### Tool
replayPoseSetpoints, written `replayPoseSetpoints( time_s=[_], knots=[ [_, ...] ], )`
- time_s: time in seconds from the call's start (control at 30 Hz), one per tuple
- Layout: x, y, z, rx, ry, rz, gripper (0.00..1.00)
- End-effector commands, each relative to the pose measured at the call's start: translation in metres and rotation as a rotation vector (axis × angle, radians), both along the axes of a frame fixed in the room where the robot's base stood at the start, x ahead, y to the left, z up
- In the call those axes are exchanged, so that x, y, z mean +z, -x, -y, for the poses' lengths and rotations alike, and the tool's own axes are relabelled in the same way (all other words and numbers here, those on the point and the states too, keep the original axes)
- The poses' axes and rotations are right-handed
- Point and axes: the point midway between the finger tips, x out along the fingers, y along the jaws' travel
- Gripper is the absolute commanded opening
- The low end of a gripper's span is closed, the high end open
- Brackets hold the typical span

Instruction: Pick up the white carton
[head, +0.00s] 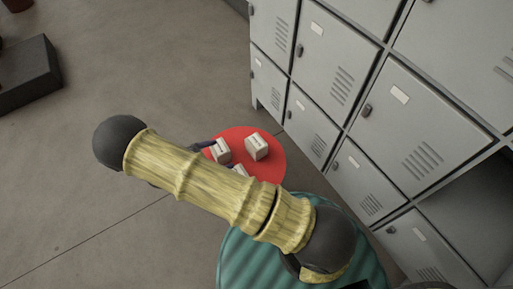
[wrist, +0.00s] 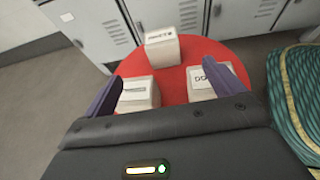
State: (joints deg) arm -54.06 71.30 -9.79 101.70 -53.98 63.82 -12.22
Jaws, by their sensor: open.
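Three white cartons with dark print stand on a round red table (head: 270,168). In the wrist view one carton (wrist: 162,50) is at the far middle, one (wrist: 138,94) is near the left finger and one (wrist: 208,83) is near the right finger. The head view shows a carton (head: 257,147) at the right, another (head: 221,151) at the left and part of a third (head: 241,170) behind my arm. I cannot tell them apart by colour. My gripper (wrist: 172,76) is open with purple fingers spread, nothing held. Contact with the near cartons is unclear.
Grey lockers (head: 370,110) stand close behind and right of the table. A green ribbed round object (head: 235,260) is next to the table, also in the wrist view (wrist: 298,95). A dark block (head: 30,75) lies at the far left.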

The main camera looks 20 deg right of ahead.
Motion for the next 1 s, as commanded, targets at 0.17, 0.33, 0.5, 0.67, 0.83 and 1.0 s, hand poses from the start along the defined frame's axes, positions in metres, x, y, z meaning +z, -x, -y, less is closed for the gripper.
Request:
replayPoseSetpoints(
  time_s=[0.17, 0.33, 0.5, 0.67, 0.83, 1.0],
  knots=[
    [-0.004, -0.002, 0.007, -0.003, 0.000, 0.000, 0.94],
    [-0.016, -0.010, 0.030, -0.006, 0.000, -0.001, 0.94],
    [-0.028, -0.020, 0.057, -0.006, 0.000, -0.001, 0.94],
    [-0.039, -0.029, 0.081, -0.005, 0.001, -0.002, 0.94],
    [-0.047, -0.037, 0.102, -0.003, -0.001, -0.001, 0.94],
    [-0.047, -0.039, 0.107, -0.002, -0.002, -0.001, 0.94]
  ],
)
